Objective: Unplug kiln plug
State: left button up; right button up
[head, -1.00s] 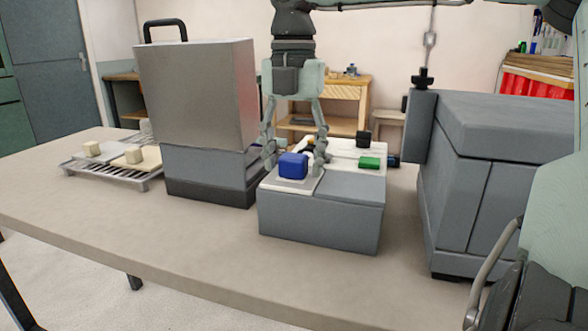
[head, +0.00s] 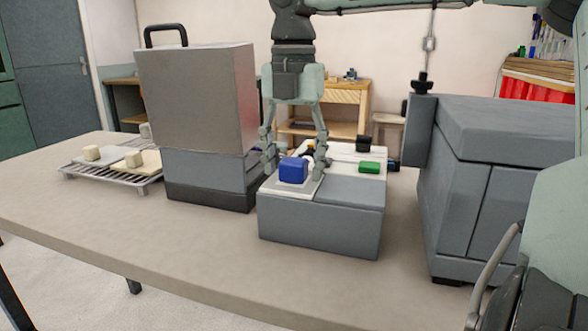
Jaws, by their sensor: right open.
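A blue block-shaped plug (head: 293,170) sits on a pale plate on top of a low grey box (head: 320,222). I cannot tell from its look alone whether it is the kiln's plug. A green piece (head: 369,167) and a black piece (head: 364,143) sit on the same top, to the right and behind. My right gripper (head: 295,170) points down over the box, open. Its fingers are spread to the left and right of the blue plug, and I see no grip on it. My left gripper is not in view.
A tall grey unit with a black handle (head: 197,95) stands close left of the box. A large grey lidded unit (head: 500,170) stands at right. A wire rack (head: 140,182) with pale blocks lies at far left. The table front (head: 180,240) is clear.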

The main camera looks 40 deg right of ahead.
aim_at(293, 159)
jog(key=shift+c, duration=0.2)
grip_shut()
dwell(0.4)
jog(key=shift+r, duration=0.15)
jog(key=shift+r+p, duration=1)
jog(key=shift+r, duration=0.4)
jog(key=shift+r+p, duration=0.65)
jog(key=shift+r, duration=0.85)
